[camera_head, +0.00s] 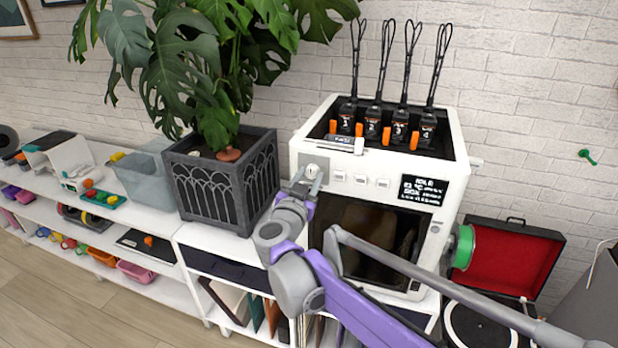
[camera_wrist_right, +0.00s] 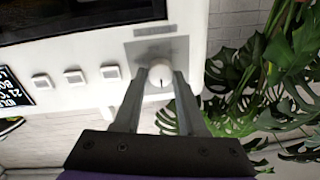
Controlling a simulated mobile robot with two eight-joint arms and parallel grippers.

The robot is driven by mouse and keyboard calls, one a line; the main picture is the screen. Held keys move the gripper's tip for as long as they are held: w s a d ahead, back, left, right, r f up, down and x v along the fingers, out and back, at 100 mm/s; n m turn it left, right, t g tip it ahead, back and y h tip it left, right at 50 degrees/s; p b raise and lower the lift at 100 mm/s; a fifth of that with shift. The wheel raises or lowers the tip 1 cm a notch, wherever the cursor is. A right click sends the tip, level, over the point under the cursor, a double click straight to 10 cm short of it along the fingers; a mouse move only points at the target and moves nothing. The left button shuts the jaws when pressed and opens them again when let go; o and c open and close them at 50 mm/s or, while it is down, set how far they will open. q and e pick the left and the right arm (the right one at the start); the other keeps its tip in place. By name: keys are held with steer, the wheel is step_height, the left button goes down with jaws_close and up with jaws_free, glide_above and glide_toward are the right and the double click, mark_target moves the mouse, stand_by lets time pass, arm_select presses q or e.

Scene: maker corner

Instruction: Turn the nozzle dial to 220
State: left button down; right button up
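The nozzle dial (camera_head: 312,171) is a small round white knob at the upper left of the white printer's front (camera_head: 452,208). In the right wrist view the dial (camera_wrist_right: 159,77) sits on a grey plate and has a dark pointer line. My right gripper (camera_head: 309,180) is at the dial, its two fingers apart. In the wrist view the fingertips (camera_wrist_right: 160,80) flank the dial, with no clear sign of a squeeze. The black display (camera_head: 424,190) reads IDLE, with small text below. The scale numbers are too small to read. My left gripper is out of view.
Square white buttons (camera_head: 361,180) sit beside the dial. A plant in a dark planter (camera_head: 212,185) stands close left of the printer; its leaves (camera_wrist_right: 290,60) show near my gripper. A green spool (camera_head: 463,246) hangs at the printer's right, near an open red-lined case (camera_head: 505,262).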

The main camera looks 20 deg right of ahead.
jaws_close()
